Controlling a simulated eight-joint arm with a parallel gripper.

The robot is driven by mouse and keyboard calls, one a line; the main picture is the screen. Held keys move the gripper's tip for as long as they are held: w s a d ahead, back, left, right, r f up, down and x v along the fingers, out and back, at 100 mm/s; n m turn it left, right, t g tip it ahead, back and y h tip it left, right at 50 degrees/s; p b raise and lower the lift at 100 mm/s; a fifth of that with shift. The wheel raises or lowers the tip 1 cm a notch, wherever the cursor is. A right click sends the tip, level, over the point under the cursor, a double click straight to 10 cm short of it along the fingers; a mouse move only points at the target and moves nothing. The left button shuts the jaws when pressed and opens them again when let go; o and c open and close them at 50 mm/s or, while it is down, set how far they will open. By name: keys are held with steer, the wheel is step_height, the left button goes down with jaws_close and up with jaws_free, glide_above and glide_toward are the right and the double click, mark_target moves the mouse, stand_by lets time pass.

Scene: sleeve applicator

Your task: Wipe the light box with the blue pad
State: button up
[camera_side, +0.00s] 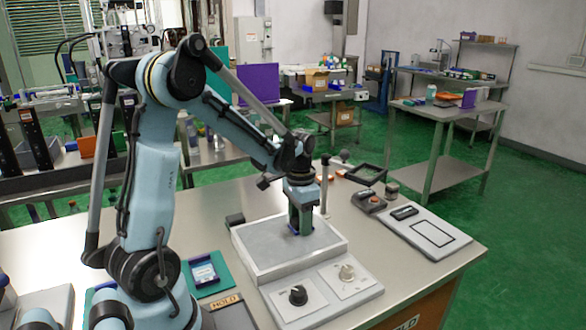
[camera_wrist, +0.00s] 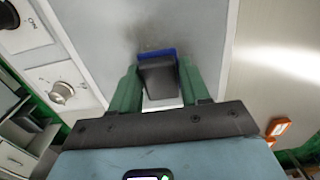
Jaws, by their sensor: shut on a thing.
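The light box (camera_side: 265,248) is a low box with a pale grey top, standing on a plate on the table. My gripper (camera_side: 300,222) points down over the right part of its top. In the wrist view, my green fingers (camera_wrist: 158,88) are shut on the dark block of the blue pad (camera_wrist: 155,53). The pad's blue edge shows beyond the block, at or very near the box's top (camera_wrist: 205,22); contact is hard to tell. A faint dark smudge shows on the surface around the pad. The pad's underside is hidden.
A control plate with a black knob (camera_side: 298,295) and a pale knob (camera_side: 346,272) lies in front of the box. A framed magnifier (camera_side: 366,174) on a post stands behind it. A white board with a black outline (camera_side: 432,234) lies at right. A green tray (camera_side: 207,273) is at left.

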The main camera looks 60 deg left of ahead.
mark_target(277, 236)
steer(key=shift+w+f, duration=0.1)
steer(key=shift+w, duration=0.75)
steer(key=shift+s, duration=3.95)
steer(key=shift+r, duration=4.3)
